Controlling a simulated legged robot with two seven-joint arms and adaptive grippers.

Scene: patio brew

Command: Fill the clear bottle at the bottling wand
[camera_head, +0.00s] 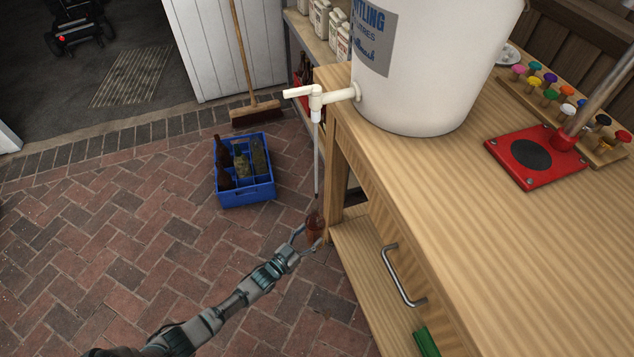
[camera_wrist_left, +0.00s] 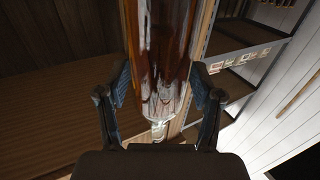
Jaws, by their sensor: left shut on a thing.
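The white bucket's tap (camera_head: 316,97) has a thin bottling wand (camera_head: 317,160) hanging straight down beside the bench edge. My left gripper (camera_head: 308,238) is shut on the bottle (camera_head: 315,229), which stands upright under the wand. The wand's lower end meets the bottle's top; its tip is hard to make out. In the left wrist view the bottle (camera_wrist_left: 160,50) shows amber-brown through shiny glass, with a clearer part low down between the two fingers (camera_wrist_left: 162,100). The exact liquid level cannot be told. My right gripper is not in view.
The wooden bench (camera_head: 480,190) with its drawer handle (camera_head: 402,275) stands close right of the bottle. It bears the white bucket (camera_head: 430,90), a red capper base (camera_head: 535,155) and colored stoppers. A blue crate (camera_head: 245,192) with bottles and a broom (camera_head: 255,112) are on the brick floor.

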